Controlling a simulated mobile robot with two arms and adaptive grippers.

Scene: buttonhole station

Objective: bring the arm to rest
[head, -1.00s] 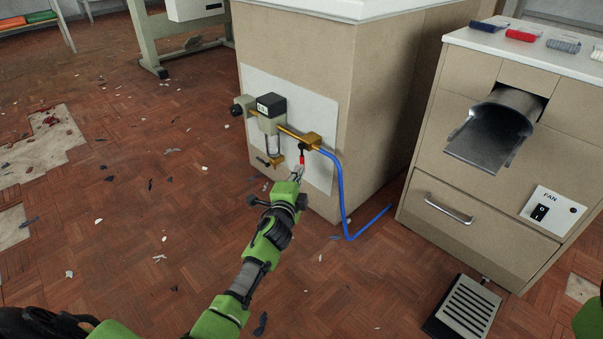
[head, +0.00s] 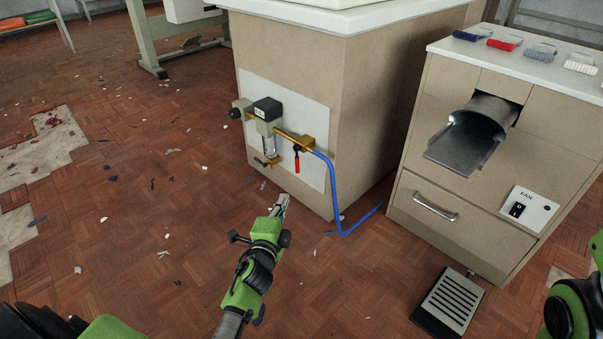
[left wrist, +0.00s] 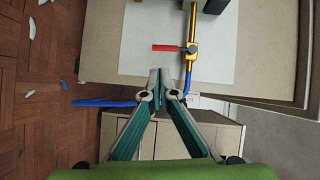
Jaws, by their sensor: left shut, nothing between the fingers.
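My left gripper (head: 280,206) is shut and empty, in front of the beige cabinet and apart from it. It also shows in the left wrist view (left wrist: 158,80), its fingertips together, with the red valve lever (left wrist: 166,47) ahead of it. In the head view the red lever (head: 297,162) hangs down below the brass fitting on the cabinet's white panel. My right arm (head: 575,310) shows only in part at the right edge; its gripper is out of view.
The air unit (head: 266,120) sits on the panel, with a blue hose (head: 338,205) running to the floor. A fan cabinet (head: 440,180) with a metal chute (head: 468,140) stands at right, a foot pedal (head: 448,302) before it. Chips litter the open floor at left.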

